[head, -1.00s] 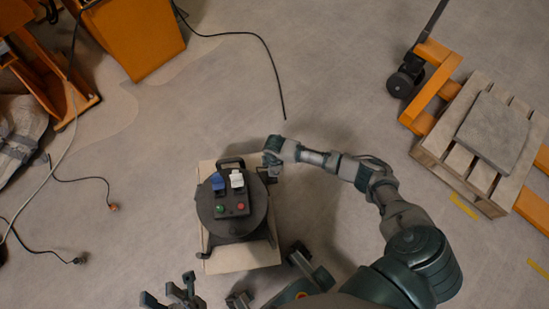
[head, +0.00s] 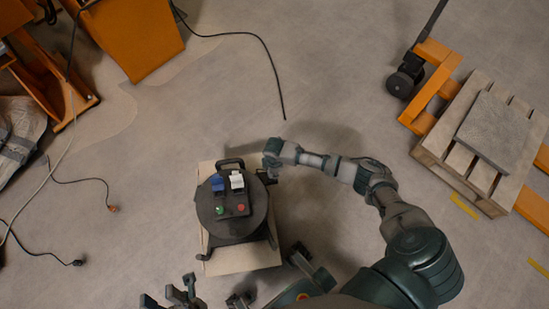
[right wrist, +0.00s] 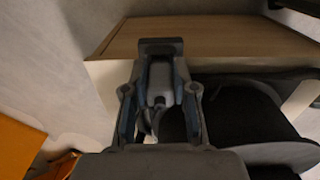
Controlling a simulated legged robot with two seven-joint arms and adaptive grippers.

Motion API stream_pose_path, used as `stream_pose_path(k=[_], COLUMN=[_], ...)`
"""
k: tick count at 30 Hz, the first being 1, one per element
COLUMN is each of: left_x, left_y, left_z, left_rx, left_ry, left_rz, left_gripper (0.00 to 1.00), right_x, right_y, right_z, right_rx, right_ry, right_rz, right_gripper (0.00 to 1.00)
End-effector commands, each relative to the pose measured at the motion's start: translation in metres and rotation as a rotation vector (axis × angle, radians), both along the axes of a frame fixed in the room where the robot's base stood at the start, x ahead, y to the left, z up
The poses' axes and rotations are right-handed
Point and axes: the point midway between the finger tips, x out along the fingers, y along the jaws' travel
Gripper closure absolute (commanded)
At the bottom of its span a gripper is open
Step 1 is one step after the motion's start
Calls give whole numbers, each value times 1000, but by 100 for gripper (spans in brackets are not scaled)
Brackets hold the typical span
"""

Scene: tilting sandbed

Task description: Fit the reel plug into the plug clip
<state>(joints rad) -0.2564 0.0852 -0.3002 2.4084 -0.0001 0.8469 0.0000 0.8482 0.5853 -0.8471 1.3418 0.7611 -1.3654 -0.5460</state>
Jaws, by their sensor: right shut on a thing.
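The black cable reel (head: 232,225) stands on a pale board (head: 262,257), with a blue and a white block, a green button and a red button on its top. My right gripper (head: 270,166) is at the reel's upper right edge. In the right wrist view its two fingers (right wrist: 160,70) are closed on a small grey piece, the reel plug (right wrist: 160,88), mostly hidden between them. The black reel (right wrist: 245,115) shows at the right there. I cannot make out the plug clip. My left gripper (head: 168,290) is open and empty at the bottom edge, left of centre.
Orange cabinets (head: 135,40) stand at the upper left, with a sack (head: 18,135) and loose cables (head: 75,180) on the floor. A pallet (head: 490,140) on an orange pallet truck (head: 430,90) stands at the right. The floor between reel and pallet is clear apart from my right arm.

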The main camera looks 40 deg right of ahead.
Motion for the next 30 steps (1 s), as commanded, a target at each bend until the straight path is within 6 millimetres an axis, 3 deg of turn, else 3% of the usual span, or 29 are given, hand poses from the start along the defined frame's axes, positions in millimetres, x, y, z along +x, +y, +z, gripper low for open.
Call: stream_pose_path(k=[13, 14, 17, 23, 24, 27, 30], left_x=[0, 0, 0, 0, 0, 0, 0], left_y=[-1, -1, -1, 0, 0, 0, 0], left_z=[-4, -4, -4, -4, -3, -3, -3], left_rx=[11, 11, 10, 7, 5, 2, -1], left_ry=[4, 4, 3, 4, 3, 4, 4], left_rz=[-8, -8, -7, -5, -4, -2, 1], left_gripper=[60, 60, 60, 60, 60, 60, 60], right_x=[0, 0, 0, 0, 0, 0, 0], right_y=[0, 0, 0, 0, 0, 0, 0], right_z=[-9, -9, -9, -9, -9, -9, -9], right_rx=[-1, 0, 0, 0, 0, 0, 0], right_ry=[0, 1, 1, 1, 1, 1, 1], right_rz=[-1, -1, -1, 0, 0, 0, 0], right_gripper=[100, 70, 45, 44, 41, 19, 19])
